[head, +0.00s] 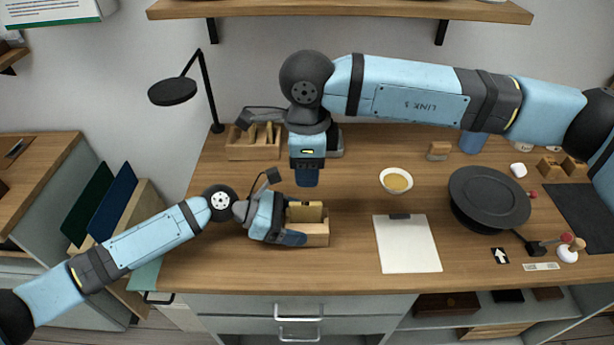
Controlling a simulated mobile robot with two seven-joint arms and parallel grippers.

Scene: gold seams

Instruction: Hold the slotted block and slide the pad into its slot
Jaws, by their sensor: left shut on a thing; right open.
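The slotted block (317,237) is pale wood and sits on the table, left of the clipboard. My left gripper (295,224) comes in from the left and is shut on the block, with a dark finger along its near side. A mustard-coloured piece that looks like the pad (305,211) stands up at the top of the block. How deep it sits in the slot is hidden. My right gripper (307,180) points down just above the pad, open and apparently empty. Its fingertips are dark and small, so their gap is hard to see.
A white bowl (396,181) and a clipboard (408,246) lie to the right. A dark round turntable (489,198) stands further right. A wooden rack (240,152) and black lamp (172,92) are at the back left. The table's front edge is close below the block.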

